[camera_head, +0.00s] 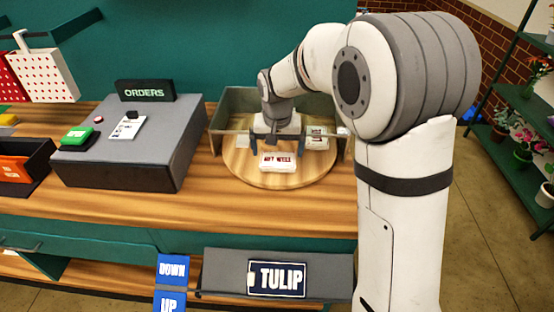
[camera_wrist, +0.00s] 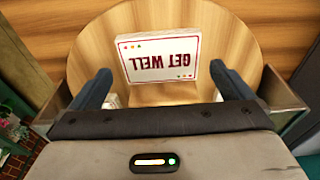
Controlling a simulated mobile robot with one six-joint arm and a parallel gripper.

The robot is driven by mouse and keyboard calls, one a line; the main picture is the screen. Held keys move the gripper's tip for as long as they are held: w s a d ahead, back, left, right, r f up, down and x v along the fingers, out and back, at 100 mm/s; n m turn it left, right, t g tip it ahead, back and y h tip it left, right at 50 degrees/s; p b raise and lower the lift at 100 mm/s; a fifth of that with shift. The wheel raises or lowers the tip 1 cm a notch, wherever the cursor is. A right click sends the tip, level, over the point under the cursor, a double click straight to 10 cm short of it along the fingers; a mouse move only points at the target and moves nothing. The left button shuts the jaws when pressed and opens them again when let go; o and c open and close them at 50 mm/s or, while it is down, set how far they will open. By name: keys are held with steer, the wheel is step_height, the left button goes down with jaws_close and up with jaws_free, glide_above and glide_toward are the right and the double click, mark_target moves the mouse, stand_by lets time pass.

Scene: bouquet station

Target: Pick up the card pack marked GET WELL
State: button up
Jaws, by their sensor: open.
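The card pack marked GET WELL (camera_head: 277,161) is white with red lettering and lies on a round wooden turntable (camera_head: 240,172) near its front edge. In the wrist view the GET WELL pack (camera_wrist: 161,45) appears upside down, ahead of and between my fingers. My gripper (camera_head: 272,148) is open and empty, its two fingers apart just behind the pack in the head view. The fingers also show in the wrist view (camera_wrist: 162,85), one on each side. I cannot tell the exact height of the fingertips over the pack.
Another card pack (camera_head: 318,138) sits on the turntable at the right, partly hidden. A greenish open-fronted bin (camera_head: 232,102) surrounds the turntable's back. A grey ORDERS box (camera_head: 165,150) stands at the left. The wooden counter (camera_head: 200,205) in front is clear.

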mark_target(278, 159)
steer(key=f, duration=0.3)
steer(key=shift+w+f, duration=0.25)
steer(key=shift+w, duration=0.15)
steer(key=c, duration=0.7)
